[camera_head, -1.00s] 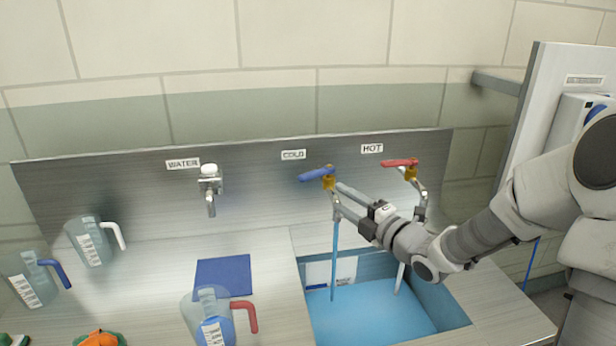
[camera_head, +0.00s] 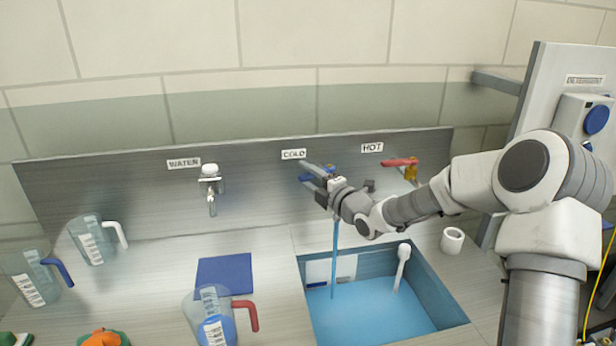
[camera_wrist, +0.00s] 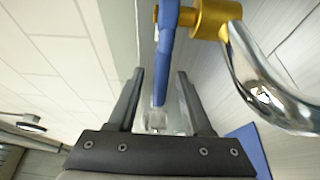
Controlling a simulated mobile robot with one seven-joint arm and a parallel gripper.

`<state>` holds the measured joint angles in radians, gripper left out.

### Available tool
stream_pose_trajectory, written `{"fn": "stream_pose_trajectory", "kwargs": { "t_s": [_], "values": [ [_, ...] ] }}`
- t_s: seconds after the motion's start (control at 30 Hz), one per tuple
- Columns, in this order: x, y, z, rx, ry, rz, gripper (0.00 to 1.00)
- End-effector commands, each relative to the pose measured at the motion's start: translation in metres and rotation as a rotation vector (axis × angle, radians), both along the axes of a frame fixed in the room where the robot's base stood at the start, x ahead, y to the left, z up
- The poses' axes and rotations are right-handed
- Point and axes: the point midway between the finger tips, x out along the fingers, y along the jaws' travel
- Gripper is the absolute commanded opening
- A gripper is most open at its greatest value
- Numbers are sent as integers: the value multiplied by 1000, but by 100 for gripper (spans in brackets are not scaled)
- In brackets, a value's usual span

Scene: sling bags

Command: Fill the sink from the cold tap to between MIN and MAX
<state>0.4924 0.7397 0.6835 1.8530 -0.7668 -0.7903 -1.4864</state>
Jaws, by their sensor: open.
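The blue cold-tap lever (camera_head: 306,179) is partly hidden by my gripper in the head view. My gripper (camera_head: 312,170) is open at this lever. In the wrist view, the blue lever (camera_wrist: 167,45) runs between the two open fingers (camera_wrist: 159,75), with no clear contact. A blue stream (camera_head: 335,260) falls from the cold tap into the sink (camera_head: 440,281). Blue water (camera_head: 370,318) covers the sink's bottom. A white panel (camera_head: 330,270) is on the sink's back wall; its marks are too small to read, so I cannot tell the level against MIN and MAX.
The red hot lever (camera_head: 399,162) is just right of my gripper. A white brush-like item (camera_head: 401,262) stands in the sink. A white cup (camera_head: 452,240) is right of it. Several jugs, including a red-handled one (camera_head: 212,318), and a blue mat (camera_head: 224,275) lie left.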

Motion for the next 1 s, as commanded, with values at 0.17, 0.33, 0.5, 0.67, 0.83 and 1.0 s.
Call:
{"fn": "stream_pose_trajectory", "kwargs": {
  "t_s": [0.17,0.33,0.5,0.67,0.83,1.0],
  "values": [
    [0,0,0,0,0,0,39],
    [0,0,0,0,0,0,9],
    [0,-1,0,0,0,0,0],
    [0,-1,0,0,0,0,0],
    [0,-1,0,-1,1,0,0],
    [0,-1,0,-1,1,-1,0]
  ]
}}
